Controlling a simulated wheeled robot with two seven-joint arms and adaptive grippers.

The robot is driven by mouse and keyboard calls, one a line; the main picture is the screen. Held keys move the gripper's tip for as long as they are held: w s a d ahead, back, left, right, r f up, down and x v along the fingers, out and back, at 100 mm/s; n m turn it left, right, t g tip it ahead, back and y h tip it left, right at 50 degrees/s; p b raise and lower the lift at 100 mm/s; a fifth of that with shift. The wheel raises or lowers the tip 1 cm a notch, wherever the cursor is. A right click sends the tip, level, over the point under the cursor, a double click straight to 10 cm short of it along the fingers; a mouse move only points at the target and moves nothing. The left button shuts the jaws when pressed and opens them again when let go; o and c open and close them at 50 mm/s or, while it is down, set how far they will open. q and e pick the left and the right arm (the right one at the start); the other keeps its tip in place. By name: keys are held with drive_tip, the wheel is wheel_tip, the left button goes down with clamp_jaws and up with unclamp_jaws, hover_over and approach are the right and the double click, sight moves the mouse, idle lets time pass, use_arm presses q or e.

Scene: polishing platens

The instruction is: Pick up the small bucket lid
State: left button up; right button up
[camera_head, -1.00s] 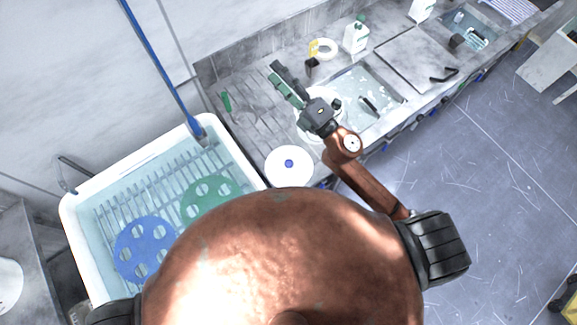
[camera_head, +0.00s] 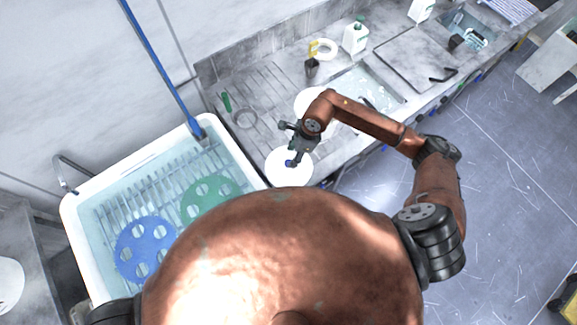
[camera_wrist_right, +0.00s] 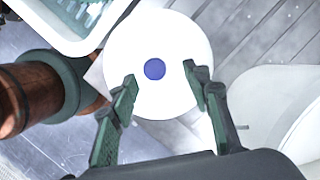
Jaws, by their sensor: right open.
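The small bucket lid (camera_head: 284,172) is a white disc with a blue knob at its centre, lying at the near edge of the counter beside the sink tub. My right gripper (camera_head: 294,150) is over the lid's upper part in the head view. In the right wrist view the lid (camera_wrist_right: 172,35) fills the upper middle, and its blue knob lies between the two green-padded fingertips of my right gripper (camera_wrist_right: 162,82). The fingers are apart, with nothing between them that I can see gripped. The gap in height to the knob is unclear. My left gripper is out of view.
A white tub (camera_head: 75,225) with a rack, a blue platen (camera_head: 146,262) and a green platen (camera_head: 215,186) stands left of the lid. A white round container (camera_wrist_right: 275,90) stands right of it in the wrist view. A basin, bottle (camera_head: 355,37) and tape roll (camera_head: 322,48) are farther back.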

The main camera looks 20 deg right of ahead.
drive_tip(key=x, duration=0.1)
drive_tip(key=p+x, duration=0.1)
drive_tip(key=x, duration=0.1)
drive_tip(key=s+p+x, duration=0.1)
drive_tip(key=x, duration=0.1)
drive_tip(key=shift+f, duration=0.1)
drive_tip(key=shift+w+a+f, duration=0.1)
drive_tip(key=shift+a+f, duration=0.05)
drive_tip(key=shift+f, duration=0.2)
drive_tip(key=shift+c, duration=0.3)
clamp_jaws()
drive_tip(key=shift+r, duration=0.1)
